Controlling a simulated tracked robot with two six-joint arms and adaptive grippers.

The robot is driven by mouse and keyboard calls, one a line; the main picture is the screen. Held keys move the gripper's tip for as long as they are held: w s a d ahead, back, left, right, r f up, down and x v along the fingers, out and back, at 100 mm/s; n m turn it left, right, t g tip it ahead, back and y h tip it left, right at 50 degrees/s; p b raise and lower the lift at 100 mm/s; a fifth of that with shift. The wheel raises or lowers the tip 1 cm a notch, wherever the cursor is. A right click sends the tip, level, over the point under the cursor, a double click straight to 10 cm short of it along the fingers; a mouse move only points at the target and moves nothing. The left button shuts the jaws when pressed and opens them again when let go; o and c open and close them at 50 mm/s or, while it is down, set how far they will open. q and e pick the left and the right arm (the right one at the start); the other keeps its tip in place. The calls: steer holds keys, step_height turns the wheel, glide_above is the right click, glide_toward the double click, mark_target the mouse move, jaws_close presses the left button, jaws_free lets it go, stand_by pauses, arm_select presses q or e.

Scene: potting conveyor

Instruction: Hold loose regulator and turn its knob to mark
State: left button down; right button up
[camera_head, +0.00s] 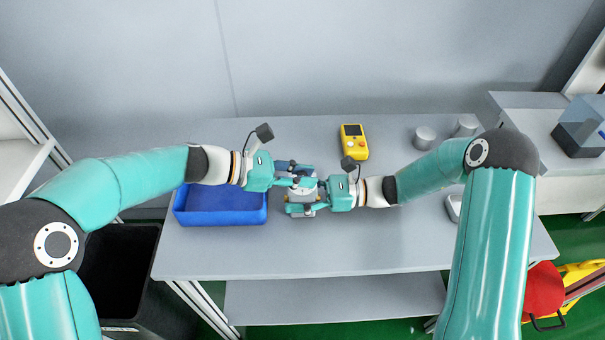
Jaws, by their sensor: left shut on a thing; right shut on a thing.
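The regulator (301,197), a small grey and white piece, is at the middle of the table between my two grippers. My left gripper (300,181) reaches in from the left and is shut on its upper side. My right gripper (318,196) reaches in from the right and is shut on it from that side. The fingers hide much of the regulator. I cannot make out its knob or mark, or which finger pair is on the knob.
A blue bin (220,219) stands left of the regulator. A yellow handheld meter (354,141) lies behind, to the right. Two grey cylinders (424,138) stand further right. A small pale item (453,207) is partly behind my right arm. The table (290,255) is clear in front.

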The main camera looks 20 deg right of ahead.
mark_target(302, 174)
arm_select(q)
steer(key=shift+w+r+m+g, duration=0.1)
steer(key=shift+m+g, duration=0.2)
steer(key=shift+g, duration=0.1)
steer(key=m+g, duration=0.2)
steer(key=g, duration=0.1)
steer(key=shift+d+m+y, duration=0.1)
steer(key=shift+m+y, duration=0.2)
steer(key=shift+y, duration=0.1)
steer(key=shift+m+g+y, duration=0.8)
steer(key=shift+m+g, duration=0.5)
steer(key=c, duration=1)
jaws_free()
step_height(302, 174, up, 10)
steer(key=shift+f, duration=0.1)
